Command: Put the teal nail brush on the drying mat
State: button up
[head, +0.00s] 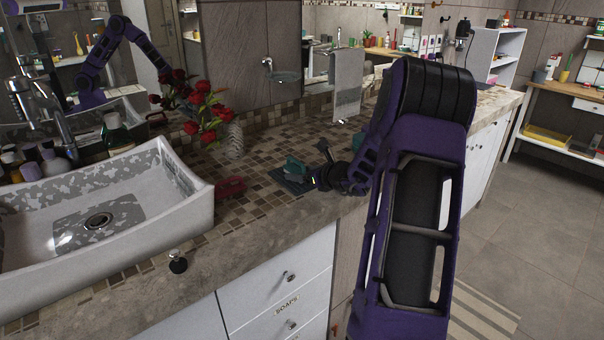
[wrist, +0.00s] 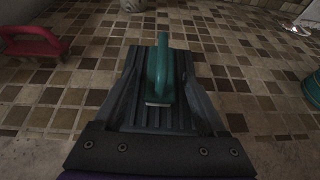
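The teal nail brush (wrist: 160,70) shows in the wrist view with its raised handle and a pale underside edge. It appears to rest on the dark, ribbed drying mat (wrist: 146,116). In the head view the brush (head: 294,163) is small and partly hidden by my gripper, over the dark mat (head: 282,181) on the counter. My gripper (wrist: 162,88) is low over the mat, its fingers apart on either side of the brush, with gaps between them and the handle. The gripper (head: 299,178) also shows in the head view.
A red brush (head: 230,187) lies left of the mat, near the white sink (head: 190,215); it also shows in the wrist view (wrist: 35,42). A teal object (wrist: 313,88) stands at the right. A vase with red flowers (head: 232,140) is behind. Tiles around the mat are mostly clear.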

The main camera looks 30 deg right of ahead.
jog(key=shift+r, duration=0.1)
jog(key=shift+s+r, duration=0.15)
jog(key=shift+s, duration=0.05)
jog(key=p+v, duration=0.1)
jog(key=v, duration=1)
jog(key=shift+s+d, duration=0.1)
jog(key=shift+s, duration=0.2)
